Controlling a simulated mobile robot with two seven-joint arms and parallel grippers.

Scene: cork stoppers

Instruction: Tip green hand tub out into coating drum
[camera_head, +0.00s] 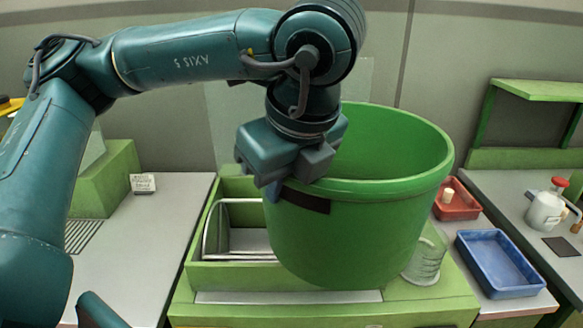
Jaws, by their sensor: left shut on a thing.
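The green hand tub (350,240) hangs in the middle of the view, large and close, about upright with its mouth up. My left gripper (290,190) is shut on the near left part of its rim, by a dark patch on the wall. The inner far wall shows; the tub's bottom inside is hidden, so I cannot tell what it holds. Behind and below it is a green machine housing (215,278) with a curved metal frame around an opening (238,235). This looks like the coating drum's place, but the tub hides much of it. My right gripper is not in view.
Right of the machine are a red tray (462,212) holding a small pale piece, and a blue tray (497,262). A ridged clear object (426,262) stands beside the tub. A white container with a red top (546,208) is far right. The left counter (125,255) is mostly clear.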

